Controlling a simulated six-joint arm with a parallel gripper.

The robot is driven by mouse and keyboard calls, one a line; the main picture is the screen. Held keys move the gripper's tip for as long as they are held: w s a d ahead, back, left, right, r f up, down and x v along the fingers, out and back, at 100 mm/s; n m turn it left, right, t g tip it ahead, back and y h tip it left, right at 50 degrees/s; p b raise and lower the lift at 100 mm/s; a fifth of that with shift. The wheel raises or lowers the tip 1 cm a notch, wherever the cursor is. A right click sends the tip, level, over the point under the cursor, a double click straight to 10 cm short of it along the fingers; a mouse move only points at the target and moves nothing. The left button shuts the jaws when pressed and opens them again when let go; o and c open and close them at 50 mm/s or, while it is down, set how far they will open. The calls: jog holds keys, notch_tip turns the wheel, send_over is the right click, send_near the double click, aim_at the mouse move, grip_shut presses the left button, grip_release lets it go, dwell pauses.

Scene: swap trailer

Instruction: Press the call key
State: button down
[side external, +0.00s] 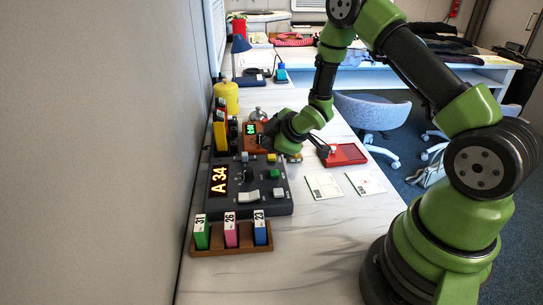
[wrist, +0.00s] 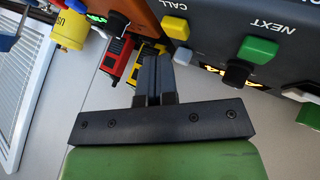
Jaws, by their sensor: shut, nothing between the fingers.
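The call key is a yellow button (wrist: 175,27) beside the upside-down word CALL on the dark console, near the top centre of the wrist view. In the side view the yellow key (side external: 271,157) is at the console's far right corner. The console (side external: 226,206) shows A 34 on its display. My gripper (wrist: 157,60) is shut and empty, its fingers together. In the wrist view its tips appear just below and left of the yellow key; I cannot tell the height gap. In the side view the fingertips are mostly hidden by my wrist.
A green key (wrist: 258,50) marked NEXT and a grey key (wrist: 182,56) are near the yellow one. Red (wrist: 117,58) and yellow (wrist: 147,62) handsets stand close to my fingers. A card rack (side external: 233,251) is in front; a red pad (side external: 345,154) lies to the right.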

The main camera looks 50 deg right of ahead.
aim_at(271, 157)
dwell(0.7)
jog(key=shift+f, duration=0.4)
jog(key=shift+f, duration=0.5)
dwell(0.6)
jog(key=shift+r, duration=0.95)
jog(key=shift+r, duration=2.5)
